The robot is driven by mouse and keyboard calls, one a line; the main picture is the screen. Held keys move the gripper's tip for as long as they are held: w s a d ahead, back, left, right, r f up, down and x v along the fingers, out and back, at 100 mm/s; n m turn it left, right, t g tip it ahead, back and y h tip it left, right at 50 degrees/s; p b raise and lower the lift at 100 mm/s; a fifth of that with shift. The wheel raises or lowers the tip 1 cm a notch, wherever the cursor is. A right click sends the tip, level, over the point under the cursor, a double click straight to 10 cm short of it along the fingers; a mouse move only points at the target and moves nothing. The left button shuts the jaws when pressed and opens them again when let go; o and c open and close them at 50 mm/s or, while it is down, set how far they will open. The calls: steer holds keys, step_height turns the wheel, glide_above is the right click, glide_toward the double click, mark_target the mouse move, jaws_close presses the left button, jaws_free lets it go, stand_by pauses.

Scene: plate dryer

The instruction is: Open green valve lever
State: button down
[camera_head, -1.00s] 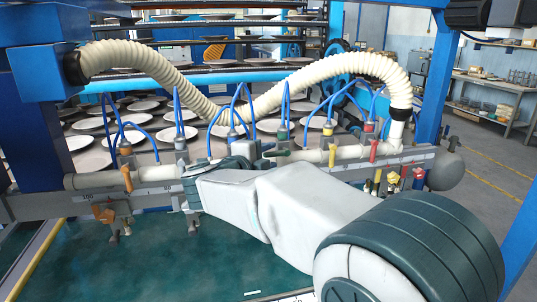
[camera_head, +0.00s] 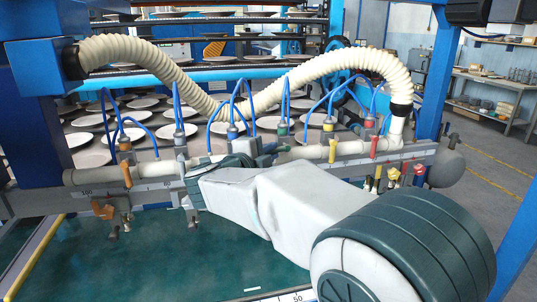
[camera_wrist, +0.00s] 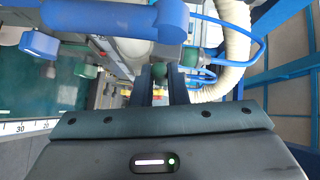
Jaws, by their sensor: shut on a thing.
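The green valve lever (camera_wrist: 160,71) shows in the wrist view between the tips of my gripper's two dark fingers. My gripper (camera_wrist: 161,82) is shut on it. Much of the lever is hidden by the fingers, so its exact angle is hard to tell. A green fitting (camera_wrist: 189,57) sits just right of the fingertips. In the head view, a green-collared hose fitting (camera_head: 282,130) stands above the white pipe (camera_head: 310,153). There my arm covers the fingers, and the grip itself cannot be seen.
An orange lever (camera_head: 127,175), a yellow lever (camera_head: 332,150) and a red lever (camera_head: 374,147) sit along the same pipe. A blue lever (camera_wrist: 115,17) is close to my gripper. Thin blue hoses and a cream corrugated hose (camera_head: 330,62) arch above. Plates lie behind.

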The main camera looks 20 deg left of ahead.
steer(key=d+f+n+t+y+b, duration=0.1)
steer(key=n+t+y+b, duration=0.2)
steer(key=n+b, duration=0.3)
steer(key=w+d+f+n+t+y+b, duration=0.1)
steer(key=f+n+t+y+b, duration=0.1)
steer(key=n+b, duration=0.4)
steer(key=w+d+f+n+t+y+b, duration=0.1)
steer(key=n+t+y+b, duration=0.3)
steer(key=n+b, duration=0.3)
steer(key=shift+d+f+t+y+b, duration=0.1)
steer(key=shift+f+t+y+b, duration=0.4)
steer(key=shift+b, duration=1.75)
steer(key=shift+r+n+g+y, duration=0.25)
steer(key=shift+n+g+y, duration=0.05)
steer(key=shift+n, duration=0.1)
steer(key=c, duration=1.4)
jaws_free()
steer(key=shift+c, duration=0.2)
steer(key=b+v, duration=0.1)
steer(key=v, duration=1.3)
